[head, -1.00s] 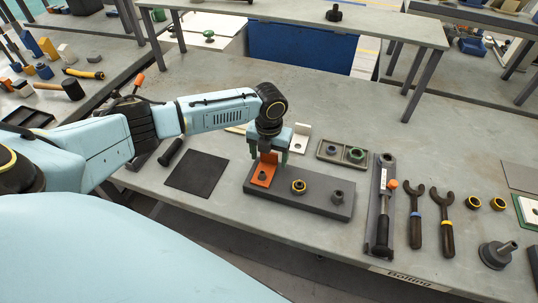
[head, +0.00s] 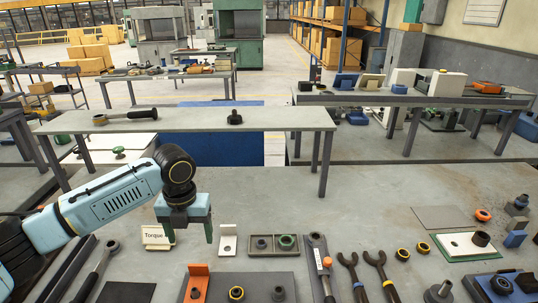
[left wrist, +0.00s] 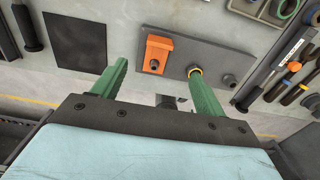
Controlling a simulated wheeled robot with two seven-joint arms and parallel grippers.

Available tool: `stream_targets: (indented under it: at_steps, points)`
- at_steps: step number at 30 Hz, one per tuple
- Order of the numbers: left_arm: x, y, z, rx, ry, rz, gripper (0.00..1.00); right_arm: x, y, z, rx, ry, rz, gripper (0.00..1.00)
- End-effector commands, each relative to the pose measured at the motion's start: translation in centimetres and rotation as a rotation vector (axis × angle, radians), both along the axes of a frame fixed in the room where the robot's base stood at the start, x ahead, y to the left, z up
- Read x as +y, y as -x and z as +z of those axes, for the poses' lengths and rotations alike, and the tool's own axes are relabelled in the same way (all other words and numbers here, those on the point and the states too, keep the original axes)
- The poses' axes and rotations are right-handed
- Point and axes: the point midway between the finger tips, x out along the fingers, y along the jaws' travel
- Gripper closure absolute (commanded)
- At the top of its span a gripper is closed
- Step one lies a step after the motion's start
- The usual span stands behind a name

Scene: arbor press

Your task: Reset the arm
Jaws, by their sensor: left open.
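My left gripper (head: 190,236) hangs over the workbench, pointing down, with its two green fingers apart and nothing between them. In the head view it shows just behind an orange angle bracket (head: 196,274). The bracket sits at the left end of a dark grey base plate (head: 255,283). A yellow-ringed nut (head: 236,293) and a dark stud (head: 279,293) are also on the plate. My right gripper is out of view.
A tray (head: 260,244) with a green ring is to the right. Wrenches (head: 350,272) lie further right. A raised shelf (head: 180,121) runs across the back.

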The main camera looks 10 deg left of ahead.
Motion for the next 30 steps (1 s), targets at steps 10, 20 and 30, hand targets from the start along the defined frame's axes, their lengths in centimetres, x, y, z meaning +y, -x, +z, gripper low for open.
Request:
stream_targets:
  at_steps: [10,20,30]
  points:
    - [-8.4,5.2,-6.5,-0.032,0.098,0.343,0.28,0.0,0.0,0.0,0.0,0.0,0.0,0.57]
    - [-14.8,13.4,-10.2,-0.02,0.319,1.149,0.28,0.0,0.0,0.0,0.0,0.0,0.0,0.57]
    - [-12.4,20.6,-10.8,0.015,0.429,2.073,0.28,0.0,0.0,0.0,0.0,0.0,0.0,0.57]
